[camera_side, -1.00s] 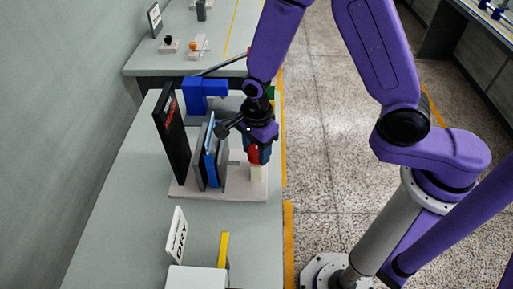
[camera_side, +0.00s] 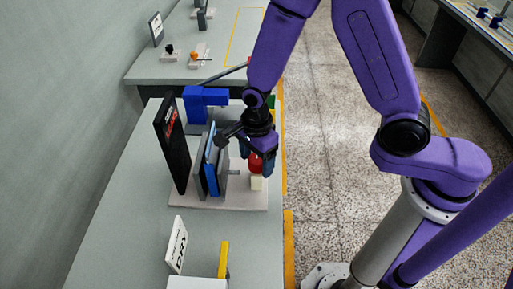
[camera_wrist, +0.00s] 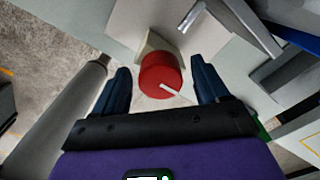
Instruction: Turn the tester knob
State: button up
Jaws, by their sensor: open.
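The red tester knob (camera_side: 255,163) sits on a cream block (camera_side: 256,184) at the right front of a pale base plate (camera_side: 220,202). In the wrist view the knob (camera_wrist: 158,78) is a red cylinder on its cream mount (camera_wrist: 155,45), with a white pointer line across its face. My gripper (camera_side: 258,165) is open at the knob. In the wrist view one dark blue finger of my gripper (camera_wrist: 160,72) is on each side of the knob, with a visible gap on both sides. In the side view the fingers hide part of the knob.
Left of the knob stand a tall black panel (camera_side: 172,145), a blue plate (camera_side: 211,163) and grey plates. A blue bracket (camera_side: 204,98) stands behind. A white sign (camera_side: 176,246) and a yellow piece (camera_side: 223,259) are in front. The left bench top (camera_side: 120,215) is clear.

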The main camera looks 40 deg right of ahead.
aim_at(257, 159)
notch_tip(257, 159, up, 17)
jog(key=shift+r, duration=0.2)
dwell(0.5)
jog(key=s+d+n, duration=0.7)
jog(key=s+n, duration=0.3)
jog(key=n, duration=0.5)
jog(key=s+d+f+n, duration=0.1)
jog(key=s+d+n, duration=0.6)
jog(key=n, duration=0.8)
jog(key=s, duration=0.2)
jog(key=shift+s+n, duration=0.3)
jog(key=shift+s, duration=0.05)
jog(key=shift+f, duration=0.1)
dwell(0.4)
